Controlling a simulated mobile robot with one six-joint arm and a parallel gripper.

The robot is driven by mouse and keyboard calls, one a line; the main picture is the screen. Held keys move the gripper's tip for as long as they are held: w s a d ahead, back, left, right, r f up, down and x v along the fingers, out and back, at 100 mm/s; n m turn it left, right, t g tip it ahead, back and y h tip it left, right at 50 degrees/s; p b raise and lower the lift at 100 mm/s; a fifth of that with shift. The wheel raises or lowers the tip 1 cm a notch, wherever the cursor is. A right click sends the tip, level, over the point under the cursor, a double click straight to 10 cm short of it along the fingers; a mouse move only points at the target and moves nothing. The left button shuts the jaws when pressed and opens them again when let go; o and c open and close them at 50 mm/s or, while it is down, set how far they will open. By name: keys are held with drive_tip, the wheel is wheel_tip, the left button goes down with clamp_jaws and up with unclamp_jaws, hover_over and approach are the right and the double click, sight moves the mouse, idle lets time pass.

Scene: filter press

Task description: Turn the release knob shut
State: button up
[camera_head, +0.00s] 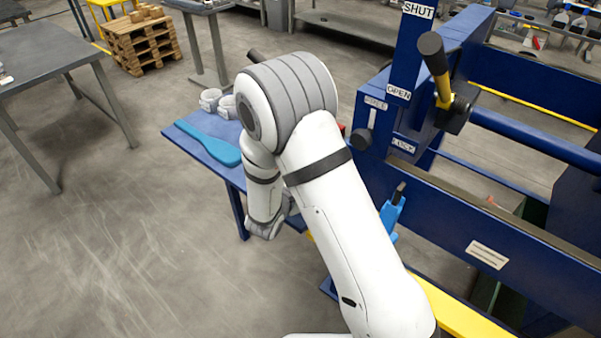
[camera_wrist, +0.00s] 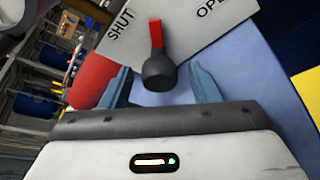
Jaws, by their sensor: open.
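In the wrist view a red lever with a rounded black end (camera_wrist: 158,72), which looks like the release knob, stands in front of a pale plate (camera_wrist: 185,38). The plate has a SHUT label (camera_wrist: 120,24) left of the lever and an OPEN label (camera_wrist: 212,7) to its right. My gripper (camera_wrist: 160,84) is open, with one blue finger on each side of the black end. Gaps show between the fingers and the knob; I see no contact. In the head view my white arm covers my gripper and this knob.
The blue press frame (camera_head: 540,275) fills the right, with a yellow, black-ended lever (camera_head: 437,65) beside its own SHUT and OPEN labels. A blue bench (camera_head: 190,143) left of my arm holds a blue paddle (camera_head: 208,142) and white rings (camera_head: 212,99). A red rounded part (camera_wrist: 92,80) is beside the left finger.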

drive_tip(key=shift+x, duration=0.85)
drive_tip(key=shift+c, duration=0.4)
drive_tip(key=c, duration=0.9)
drive_tip(key=shift+o, duration=0.2)
drive_tip(key=n+g+h, duration=0.1)
drive_tip(key=n+g, duration=0.1)
drive_tip(key=n, duration=0.1)
drive_tip(key=shift+r+h+p, duration=0.1)
drive_tip(key=shift+h+p, duration=0.2)
drive_tip(key=shift+p, duration=0.1)
drive_tip(key=shift+n+g+h+p, duration=0.5)
drive_tip(key=shift+n+g+p, duration=0.1)
drive_tip(key=shift+n, duration=0.8)
